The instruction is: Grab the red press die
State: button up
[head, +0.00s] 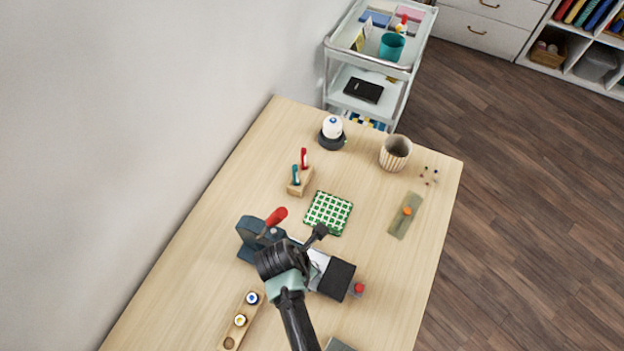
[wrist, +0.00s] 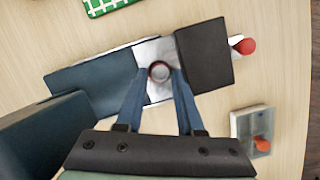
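My gripper (wrist: 161,74) points down over the light metal plate (wrist: 150,48) of the press, between its dark blue part and its black block. A small round piece with a dark reddish centre and grey rim (wrist: 160,71) sits between my fingertips; it may be the red press die, but its colour is hard to make out. The fingers are apart, one on each side of it; I cannot tell whether they touch it. In the head view my arm hides this spot. The press has a red lever handle (head: 276,216) and a red knob (head: 358,288), which also shows in the wrist view (wrist: 248,46).
A wooden rack (head: 238,325) at lower left holds a blue-marked and a yellow-marked round piece and shows a brown round spot. A green checked cloth (head: 328,213), a pen block (head: 300,183) and a striped cup (head: 395,153) stand beyond. A grey tray (wrist: 240,125) holds an orange piece.

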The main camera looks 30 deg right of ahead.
jog(key=shift+d+f, duration=0.25)
jog(key=shift+f, duration=0.4)
jog(key=shift+c, duration=0.2)
grip_shut()
jog(key=shift+r, duration=0.1)
